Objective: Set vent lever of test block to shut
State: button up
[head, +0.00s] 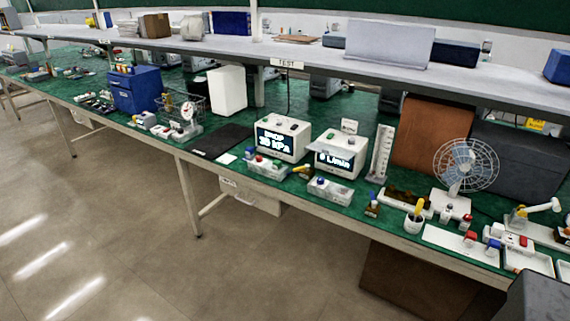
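A long bench with a green top (225,140) runs across the view under a shelf that bears a "TEST" sign (286,63). A second pale block (331,192) sits in front of another white display box reading about "0 L/min" (341,157). I cannot tell which block is the test block. The vent lever and its position are too small to make out. My gripper is not in view.
A black mat (221,141), a scale (186,115) and a blue box (134,90) are to the left. The floor (110,220) in front is clear.

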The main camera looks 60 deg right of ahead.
aim_at(301, 169)
jog(key=i, duration=0.9)
jog(key=z, duration=0.05)
